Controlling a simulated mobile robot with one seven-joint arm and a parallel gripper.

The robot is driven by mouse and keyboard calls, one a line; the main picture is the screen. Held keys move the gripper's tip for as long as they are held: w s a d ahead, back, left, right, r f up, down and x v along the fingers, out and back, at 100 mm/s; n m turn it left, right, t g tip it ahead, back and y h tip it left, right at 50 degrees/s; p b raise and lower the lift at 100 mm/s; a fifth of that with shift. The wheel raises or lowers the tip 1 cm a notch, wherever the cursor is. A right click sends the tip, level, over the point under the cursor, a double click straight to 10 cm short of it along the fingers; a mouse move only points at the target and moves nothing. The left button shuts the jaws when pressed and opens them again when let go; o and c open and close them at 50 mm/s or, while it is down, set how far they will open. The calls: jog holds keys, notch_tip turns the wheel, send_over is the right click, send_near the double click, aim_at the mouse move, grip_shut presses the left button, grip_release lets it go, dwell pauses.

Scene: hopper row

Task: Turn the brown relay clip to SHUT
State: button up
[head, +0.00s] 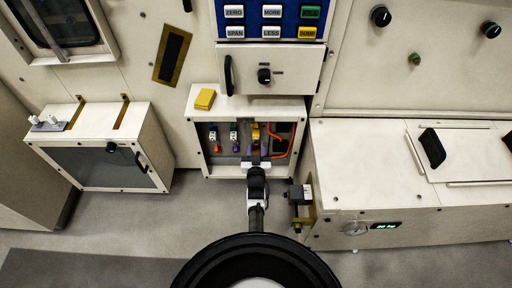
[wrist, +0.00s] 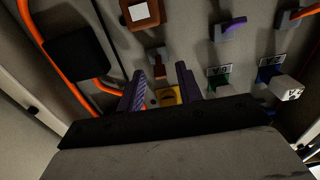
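The open relay box (head: 298,172) is low in the middle of the head view. In the wrist view a reddish-brown clip (wrist: 158,62) shows just beyond and between my fingertips, by a yellow block (wrist: 168,96); I take it as the brown relay clip. I cannot read its SHUT mark or its setting. My gripper (wrist: 160,76) is open, its two dark purplish fingers apart with no visible grip on anything. In the head view my gripper (head: 256,158) reaches into the box and hides the clip.
A purple clip (wrist: 228,26) and an orange-brown clip (wrist: 290,15) are to the right in the wrist view. A brown square piece with a white face (wrist: 142,13) is above. An orange cable (wrist: 48,48) and black block (wrist: 77,54) are left. A drawer-like panel (head: 292,83) overhangs the box.

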jog(key=shift+w, duration=0.3)
jog(key=shift+c, duration=0.3)
grip_shut()
jog(key=shift+f+b, duration=0.1)
jog(key=shift+b, duration=0.2)
jog(key=shift+f+t+b, duration=0.3)
jog(key=shift+b, duration=0.65)
jog(key=t+b, duration=0.1)
jog(key=b, duration=0.1)
jog(key=shift+s+b, duration=0.1)
jog(key=shift+b, duration=0.25)
jog(key=shift+r, duration=0.15)
